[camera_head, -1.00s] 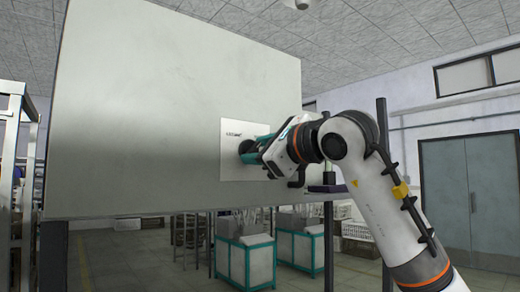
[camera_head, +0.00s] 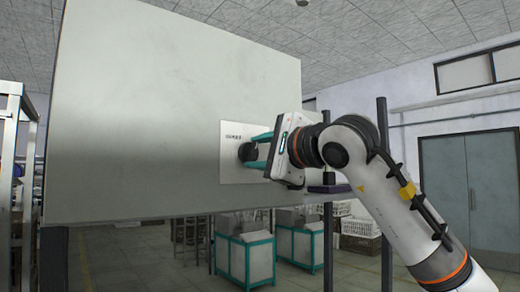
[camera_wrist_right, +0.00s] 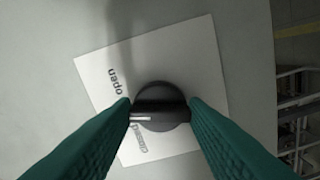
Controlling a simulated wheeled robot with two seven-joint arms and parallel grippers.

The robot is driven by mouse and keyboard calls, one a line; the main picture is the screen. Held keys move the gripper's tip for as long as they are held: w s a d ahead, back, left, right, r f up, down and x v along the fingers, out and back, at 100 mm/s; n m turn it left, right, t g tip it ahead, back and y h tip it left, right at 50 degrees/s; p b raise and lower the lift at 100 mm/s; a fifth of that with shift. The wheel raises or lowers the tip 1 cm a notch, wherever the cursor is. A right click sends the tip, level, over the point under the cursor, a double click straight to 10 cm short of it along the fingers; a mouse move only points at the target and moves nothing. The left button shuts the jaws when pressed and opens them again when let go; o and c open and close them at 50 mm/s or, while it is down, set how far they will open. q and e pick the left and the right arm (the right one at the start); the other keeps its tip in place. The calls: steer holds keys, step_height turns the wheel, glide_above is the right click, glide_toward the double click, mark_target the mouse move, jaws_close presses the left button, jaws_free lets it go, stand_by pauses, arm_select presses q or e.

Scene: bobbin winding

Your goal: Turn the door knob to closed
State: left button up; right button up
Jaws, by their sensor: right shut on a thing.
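The black round door knob (camera_head: 247,152) sits on a white label plate (camera_head: 232,173) on the front of a large pale grey panel. My right gripper (camera_head: 259,151) is shut on the knob, with one teal finger above it and one below in the head view. In the right wrist view the knob (camera_wrist_right: 161,94) is between the two fingertips. Its grip bar has a white line at its left end, close to the word "closed", which is partly covered. The word "open" is readable higher on the plate (camera_wrist_right: 185,55). My left gripper is not in view.
The large panel (camera_head: 140,110) fills the left and middle. Teal-edged bins (camera_head: 297,245) and white crates (camera_head: 360,227) stand below and behind it. A metal rack (camera_head: 15,190) is at the left edge. A grey double door (camera_head: 470,190) is at the right.

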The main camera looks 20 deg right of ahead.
steer(key=n+p, duration=0.1)
steer(key=n, duration=0.5)
steer(key=shift+n, duration=0.3)
steer(key=n+p, duration=0.1)
steer(key=n, duration=0.4)
steer(key=shift+a+n, duration=0.1)
steer(key=shift+n, duration=0.2)
steer(key=shift+f+p, duration=0.15)
steer(key=shift+p, duration=0.15)
steer(key=o, duration=1)
steer(key=b+v, duration=0.4)
steer(key=v, duration=0.8)
steer(key=shift+b, duration=0.3)
